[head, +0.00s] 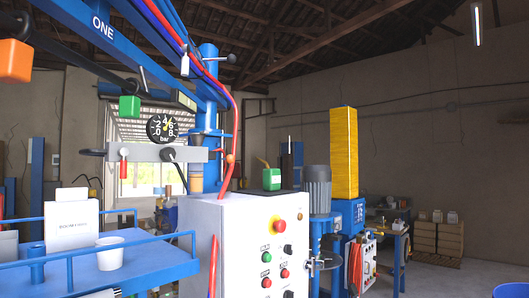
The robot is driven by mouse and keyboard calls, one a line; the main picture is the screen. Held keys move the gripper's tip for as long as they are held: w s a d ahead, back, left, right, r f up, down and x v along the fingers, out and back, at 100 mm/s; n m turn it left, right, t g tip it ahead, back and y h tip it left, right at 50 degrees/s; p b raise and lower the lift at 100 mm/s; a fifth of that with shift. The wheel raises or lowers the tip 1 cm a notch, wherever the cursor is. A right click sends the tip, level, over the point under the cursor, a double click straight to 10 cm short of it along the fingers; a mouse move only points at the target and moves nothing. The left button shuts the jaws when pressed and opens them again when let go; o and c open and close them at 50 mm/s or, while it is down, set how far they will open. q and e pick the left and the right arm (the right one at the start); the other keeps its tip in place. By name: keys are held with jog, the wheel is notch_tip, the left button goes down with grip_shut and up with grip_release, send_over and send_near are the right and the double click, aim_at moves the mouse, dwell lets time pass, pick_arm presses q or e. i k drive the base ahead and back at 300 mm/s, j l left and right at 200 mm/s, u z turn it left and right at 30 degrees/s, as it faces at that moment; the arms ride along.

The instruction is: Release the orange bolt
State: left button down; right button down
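An orange block (15,60) shows at the upper left, beside the blue beam and a dark rod; the left picture edge partly cuts it off. A smaller orange piece (230,158) sits by the red hose near the blue column. I cannot tell for sure which of these is the orange bolt. A green block (129,107) hangs below the beam, to the right of the orange block. Neither of my grippers is in view, so no contact with any of these shows.
A white control cabinet (244,222) with red and green buttons stands in the centre. A pressure gauge (162,127) hangs under the blue beam (100,30). A blue shelf (140,261) at the lower left carries a white cup (110,254). Open floor lies at the right.

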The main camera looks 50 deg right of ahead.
aim_at(230, 158)
jog(key=k+l, duration=0.35)
jog(key=l, duration=0.15)
jog(key=k+l, duration=0.3)
jog(key=l, duration=0.2)
